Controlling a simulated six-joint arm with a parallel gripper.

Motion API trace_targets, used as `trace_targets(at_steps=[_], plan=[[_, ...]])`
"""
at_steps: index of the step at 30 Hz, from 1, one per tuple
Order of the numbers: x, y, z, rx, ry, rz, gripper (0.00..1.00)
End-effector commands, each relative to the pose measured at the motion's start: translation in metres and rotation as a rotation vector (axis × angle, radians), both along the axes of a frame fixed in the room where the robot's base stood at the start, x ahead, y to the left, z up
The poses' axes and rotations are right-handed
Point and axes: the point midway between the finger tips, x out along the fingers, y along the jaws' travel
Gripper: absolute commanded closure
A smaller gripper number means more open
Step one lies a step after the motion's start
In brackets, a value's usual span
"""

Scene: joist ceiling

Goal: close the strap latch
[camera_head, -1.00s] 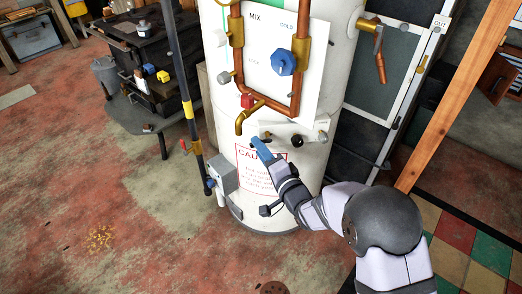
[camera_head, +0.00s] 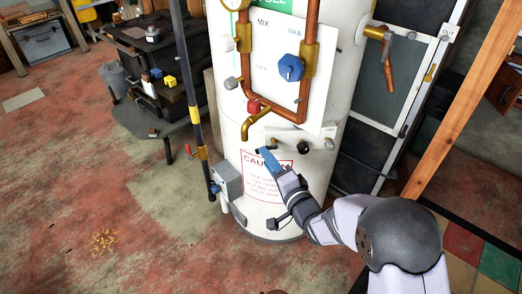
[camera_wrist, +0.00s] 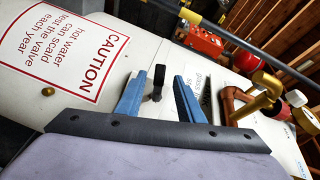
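The white water tank (camera_head: 330,100) carries a pale plate (camera_head: 317,140) low on its front with a black round knob (camera_head: 303,147). In the wrist view a small black lever-like part (camera_wrist: 157,82) stands out from the tank between my fingers; I cannot tell for certain whether it is the strap latch or whether it is touched. My gripper (camera_head: 267,158) is at the plate's lower left, over the top of the red CAUTION label (camera_head: 260,180). In the wrist view its two blue fingers (camera_wrist: 158,98) are apart, with nothing held between them.
A brass tap (camera_head: 255,122) with a red handle hangs just above my gripper. Copper pipes and a blue valve knob (camera_head: 290,68) are higher. A grey box (camera_head: 228,182) and black-yellow pole (camera_head: 192,100) stand left. A wooden post (camera_head: 462,105) is at right. The left floor is open.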

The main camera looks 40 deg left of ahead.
Motion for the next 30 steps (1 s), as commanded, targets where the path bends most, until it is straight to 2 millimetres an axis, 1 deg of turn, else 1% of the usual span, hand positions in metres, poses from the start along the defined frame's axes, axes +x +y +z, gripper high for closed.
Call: trace_targets(at_steps=[1,6,12,18,27,29,30], plan=[[0.002,0.006,-0.001,0.001,0.0,0.001,0.66],[0.01,0.025,-0.003,0.0,-0.001,0.0,0.66],[0.017,0.041,-0.004,0.0,0.0,0.0,0.66],[0.021,0.049,-0.005,0.0,0.001,0.0,0.66],[0.021,0.05,-0.005,-0.001,0.001,0.0,0.66],[0.021,0.05,-0.005,-0.001,0.001,0.0,0.8],[0.021,0.05,-0.005,-0.001,0.001,0.0,0.9]])
